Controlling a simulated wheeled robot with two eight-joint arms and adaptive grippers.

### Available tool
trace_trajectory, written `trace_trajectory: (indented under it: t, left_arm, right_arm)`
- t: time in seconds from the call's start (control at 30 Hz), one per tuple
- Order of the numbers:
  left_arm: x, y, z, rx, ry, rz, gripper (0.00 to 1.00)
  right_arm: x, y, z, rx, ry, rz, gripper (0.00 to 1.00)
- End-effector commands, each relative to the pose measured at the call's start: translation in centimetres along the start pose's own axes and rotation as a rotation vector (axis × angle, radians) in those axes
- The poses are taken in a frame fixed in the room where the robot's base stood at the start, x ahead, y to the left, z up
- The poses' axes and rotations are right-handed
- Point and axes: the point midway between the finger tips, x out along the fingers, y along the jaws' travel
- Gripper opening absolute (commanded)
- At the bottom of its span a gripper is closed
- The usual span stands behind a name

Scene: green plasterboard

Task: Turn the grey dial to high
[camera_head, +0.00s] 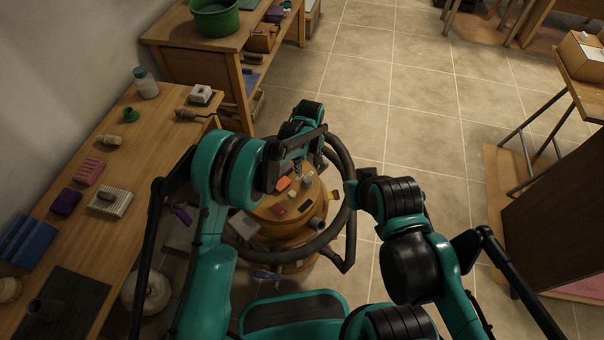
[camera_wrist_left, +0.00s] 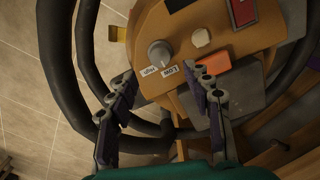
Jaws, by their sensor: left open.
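The grey dial (camera_wrist_left: 160,53) stands on a wooden panel (camera_wrist_left: 205,38) in the left wrist view. Two small white labels sit just below it: one reads like HIGH (camera_wrist_left: 150,72), the other like LOW (camera_wrist_left: 170,72). I cannot tell which label the dial points to. My left gripper (camera_wrist_left: 162,76) is open, its two fingers apart on either side of the labels, with nothing between them. In the head view the left gripper (camera_head: 298,168) hangs over the round wooden stand (camera_head: 265,238), and the dial is too small to tell there.
An orange block (camera_wrist_left: 214,63) and a grey plate (camera_wrist_left: 240,90) lie right of the dial, close to the right finger. A pale round knob (camera_wrist_left: 201,37) is beside the dial. A thick dark hose (camera_head: 342,160) loops around the stand. A workbench (camera_head: 125,200) runs along the left wall.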

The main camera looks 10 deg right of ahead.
Motion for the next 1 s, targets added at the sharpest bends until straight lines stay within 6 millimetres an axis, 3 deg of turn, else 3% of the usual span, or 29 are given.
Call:
trace_trajectory:
  t: [0.43, 0.77, 0.8, 1.0]
  left_arm:
    - [6.5, 0.0, 0.0, 0.001, 0.001, 0.001, 0.50]
    - [7.4, -0.1, 0.0, 0.001, 0.001, 0.001, 0.50]
    - [7.4, -0.1, 0.0, 0.001, 0.001, 0.001, 0.48]
    - [7.4, -0.1, 0.0, 0.001, 0.001, 0.001, 0.00]
  right_arm:
    - [2.4, 0.0, 1.7, 0.000, 0.000, 0.000, 0.00]
    - [2.5, 0.0, 1.8, 0.000, 0.000, 0.000, 0.00]
    - [2.5, 0.0, 1.8, 0.000, 0.000, 0.000, 0.00]
    - [2.5, 0.0, 1.8, 0.000, 0.000, 0.000, 0.00]
